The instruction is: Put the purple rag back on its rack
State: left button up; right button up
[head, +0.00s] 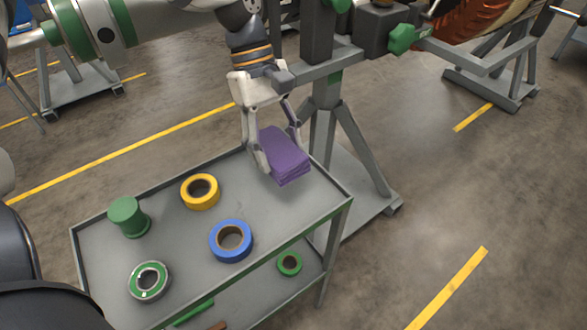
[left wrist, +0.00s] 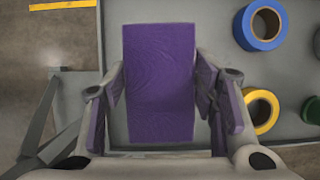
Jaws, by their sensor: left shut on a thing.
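The purple rag (head: 284,157) is a folded, layered block. My left gripper (head: 276,158) is shut on it, with one finger on each side, at the far right corner of the grey cart's top tray (head: 180,258). In the left wrist view the rag (left wrist: 160,80) lies between the fingers (left wrist: 160,105), with the tray behind it. I cannot tell whether the rag touches the tray or hangs just above it. My right gripper is not in view. I cannot make out a rack for the rag.
On the tray are a yellow tape roll (head: 200,191), a blue tape roll (head: 231,240), a green spool (head: 128,216) and a green-and-silver ring (head: 149,281). A green roll (head: 289,263) is on the lower shelf. A grey rotor stand (head: 325,130) stands close behind the cart. Open floor lies right.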

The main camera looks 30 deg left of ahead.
aim_at(272, 141)
pick_arm(q)
notch_tip(272, 141, down, 6)
jog(key=shift+r+b, duration=0.2)
jog(key=shift+b, duration=0.25)
jog(key=shift+r, duration=0.15)
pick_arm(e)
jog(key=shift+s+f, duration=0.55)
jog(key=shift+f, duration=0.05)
pick_arm(q)
jog(key=o, duration=1.1)
jog(key=p+v, duration=0.1)
jog(key=v, duration=1)
jog(key=shift+r, duration=0.15)
jog(key=shift+a+r, duration=0.1)
jog(key=shift+r, duration=0.3)
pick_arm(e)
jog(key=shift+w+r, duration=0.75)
